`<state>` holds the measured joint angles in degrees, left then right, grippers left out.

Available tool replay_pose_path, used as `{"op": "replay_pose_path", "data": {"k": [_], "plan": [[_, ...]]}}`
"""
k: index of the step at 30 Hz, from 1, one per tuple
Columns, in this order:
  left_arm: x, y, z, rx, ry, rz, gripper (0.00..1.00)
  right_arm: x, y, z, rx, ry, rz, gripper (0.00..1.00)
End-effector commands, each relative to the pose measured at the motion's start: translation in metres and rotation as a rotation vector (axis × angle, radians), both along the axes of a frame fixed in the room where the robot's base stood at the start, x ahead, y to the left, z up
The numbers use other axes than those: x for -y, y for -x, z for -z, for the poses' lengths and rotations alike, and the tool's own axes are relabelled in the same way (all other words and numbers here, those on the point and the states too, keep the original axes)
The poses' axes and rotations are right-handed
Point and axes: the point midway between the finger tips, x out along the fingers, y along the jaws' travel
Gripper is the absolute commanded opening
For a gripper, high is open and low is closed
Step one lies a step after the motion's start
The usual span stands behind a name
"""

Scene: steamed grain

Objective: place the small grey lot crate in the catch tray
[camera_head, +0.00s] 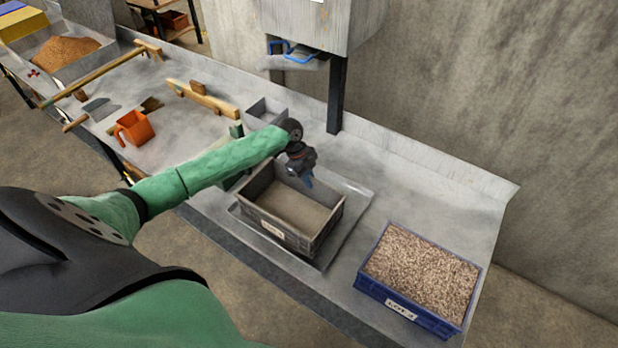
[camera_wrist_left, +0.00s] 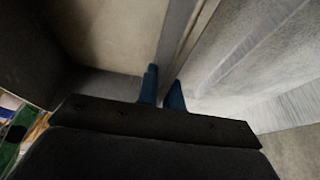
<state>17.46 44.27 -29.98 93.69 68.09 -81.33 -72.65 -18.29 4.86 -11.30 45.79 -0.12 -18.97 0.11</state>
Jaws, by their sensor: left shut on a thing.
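The grey lot crate (camera_head: 322,228), empty inside with a pale label on its front, is over the flat metal catch tray (camera_head: 350,215). The tray's edges show around the crate's right and front sides. I cannot tell whether the crate's whole base rests on the tray. My left gripper (camera_head: 307,181) is at the crate's far rim, its blue fingers shut on the wall. The left wrist view shows the fingertips (camera_wrist_left: 162,88) on both sides of the crate wall (camera_wrist_left: 178,35). My right gripper is not in view.
A blue crate (camera_head: 372,288) full of grain stands at the right. A small grey bin (camera_head: 262,108) and a dark post (camera_head: 337,95) stand behind. An orange jug (camera_head: 135,128), scrapers and wooden bars lie at the left.

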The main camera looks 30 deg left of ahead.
Motion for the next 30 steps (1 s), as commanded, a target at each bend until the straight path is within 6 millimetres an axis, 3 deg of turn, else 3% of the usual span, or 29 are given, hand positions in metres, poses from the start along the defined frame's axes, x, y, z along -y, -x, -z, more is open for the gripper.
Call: {"op": "replay_pose_path", "data": {"k": [4, 15, 16, 18, 19, 30], "plan": [[0.0001, -0.0002, 0.0048, 0.001, 0.0, -0.001, 0.0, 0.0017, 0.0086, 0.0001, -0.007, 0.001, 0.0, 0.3], [-0.0001, -0.0004, 0.0082, 0.001, 0.0, 0.0, 0.0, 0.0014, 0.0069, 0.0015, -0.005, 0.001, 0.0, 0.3], [-0.0001, -0.0002, 0.0078, 0.001, -0.001, 0.0, 0.14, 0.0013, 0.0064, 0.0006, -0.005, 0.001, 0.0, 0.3], [-0.0001, -0.0001, 0.0077, 0.001, -0.001, 0.0, 0.28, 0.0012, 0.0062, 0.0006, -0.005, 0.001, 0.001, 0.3], [-0.0001, -0.0001, 0.0077, 0.001, -0.001, 0.0, 0.3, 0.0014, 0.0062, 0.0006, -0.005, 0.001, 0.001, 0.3], [-0.0015, -0.0005, 0.0044, 0.001, -0.001, 0.0, 0.3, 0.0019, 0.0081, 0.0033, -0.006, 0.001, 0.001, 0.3]]}}
